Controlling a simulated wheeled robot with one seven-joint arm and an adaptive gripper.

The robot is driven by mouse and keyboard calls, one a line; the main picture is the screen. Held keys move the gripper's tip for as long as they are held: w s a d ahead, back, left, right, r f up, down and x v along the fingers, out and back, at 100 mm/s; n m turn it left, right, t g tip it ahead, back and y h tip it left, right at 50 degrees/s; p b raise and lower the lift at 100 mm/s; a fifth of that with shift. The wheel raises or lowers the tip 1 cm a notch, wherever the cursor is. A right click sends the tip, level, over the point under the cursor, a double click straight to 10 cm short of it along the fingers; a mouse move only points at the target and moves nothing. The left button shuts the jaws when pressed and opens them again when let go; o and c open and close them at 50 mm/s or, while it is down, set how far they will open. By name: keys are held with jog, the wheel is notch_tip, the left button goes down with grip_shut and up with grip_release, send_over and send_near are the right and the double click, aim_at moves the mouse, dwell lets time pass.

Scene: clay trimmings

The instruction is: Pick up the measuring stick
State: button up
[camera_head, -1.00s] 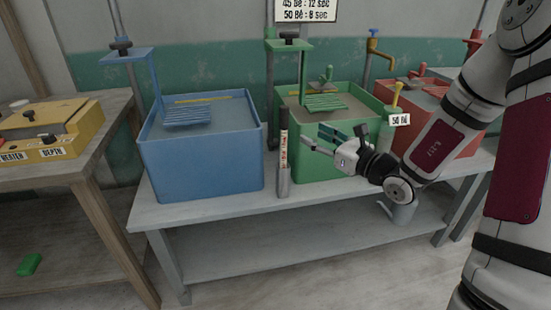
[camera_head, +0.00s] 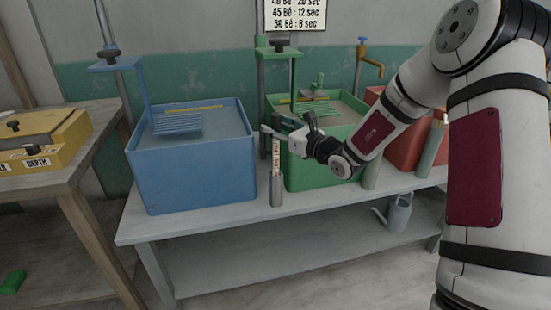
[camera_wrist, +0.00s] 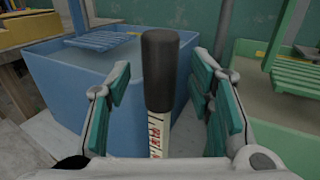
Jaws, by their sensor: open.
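The measuring stick (camera_head: 276,158) stands upright in a grey metal holder (camera_head: 276,190) at the front edge of the bench, between the blue and green tubs. In the wrist view the measuring stick (camera_wrist: 160,85) shows its black cylindrical top and, below, a pale scale with red marks. My gripper (camera_head: 272,130) is at the stick's upper part. In the wrist view my gripper (camera_wrist: 160,105) is open, with one teal-padded finger on each side of the stick and a gap on both sides. The lower stick is hidden by my gripper's body there.
A blue tub (camera_head: 190,165) stands left of the stick and a green tub (camera_head: 310,170) right of it, both close. A red tub (camera_head: 405,150) is farther right. A watering can (camera_head: 398,212) sits on the lower shelf (camera_head: 250,265). A wooden table (camera_head: 75,160) stands at left.

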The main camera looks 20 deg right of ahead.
jog(key=shift+w+a, duration=0.25)
jog(key=shift+w, duration=0.2)
grip_shut()
jog(key=shift+r, duration=0.1)
